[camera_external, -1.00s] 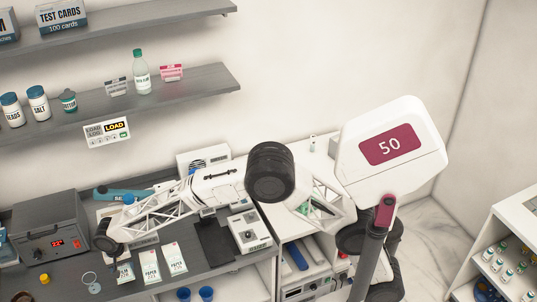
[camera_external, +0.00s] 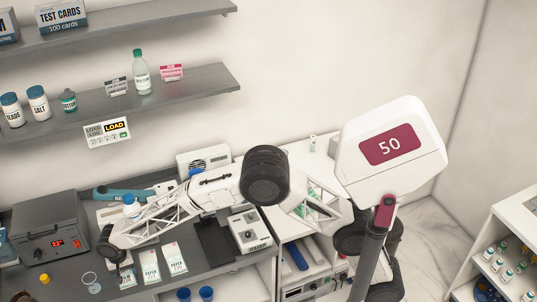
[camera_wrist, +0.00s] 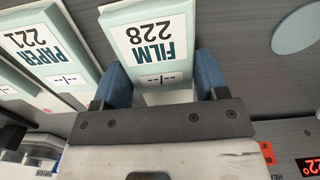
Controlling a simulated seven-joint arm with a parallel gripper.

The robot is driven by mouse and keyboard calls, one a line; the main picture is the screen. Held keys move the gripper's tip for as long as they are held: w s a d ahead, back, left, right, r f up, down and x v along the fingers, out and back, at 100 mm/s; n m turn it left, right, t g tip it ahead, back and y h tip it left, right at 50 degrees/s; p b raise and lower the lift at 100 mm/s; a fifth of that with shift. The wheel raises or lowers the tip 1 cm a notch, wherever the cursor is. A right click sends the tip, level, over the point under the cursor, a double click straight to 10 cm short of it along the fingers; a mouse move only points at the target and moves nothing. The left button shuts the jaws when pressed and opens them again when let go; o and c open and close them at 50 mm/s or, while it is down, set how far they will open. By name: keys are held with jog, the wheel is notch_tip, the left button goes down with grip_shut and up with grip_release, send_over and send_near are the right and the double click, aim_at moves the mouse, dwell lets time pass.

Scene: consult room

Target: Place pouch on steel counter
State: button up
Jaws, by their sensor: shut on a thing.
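A white pouch (camera_wrist: 148,40) with a teal edge, labelled FILM 228, fills the top middle of the wrist view. My gripper (camera_wrist: 163,82) has its blue fingers on either side of the pouch and is shut on it. In the external view my gripper (camera_external: 118,262) is low over the front left of the grey counter (camera_external: 203,264), and the pouch is mostly hidden there. I cannot tell whether the pouch touches the counter.
A pouch labelled PAPER (camera_wrist: 42,50) lies close beside the held one; another paper pouch (camera_external: 175,258) lies further right. A round clear dish (camera_external: 91,280) and a grey device with a red display (camera_external: 50,232) are left. A dark pad (camera_external: 214,240) lies right.

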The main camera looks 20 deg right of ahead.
aim_at(125, 272)
jog(key=o, duration=0.9)
jog(key=shift+f, duration=0.1)
notch_tip(125, 272, up, 12)
dwell(0.3)
dwell(0.5)
jog(key=shift+r, duration=0.2)
dwell(0.3)
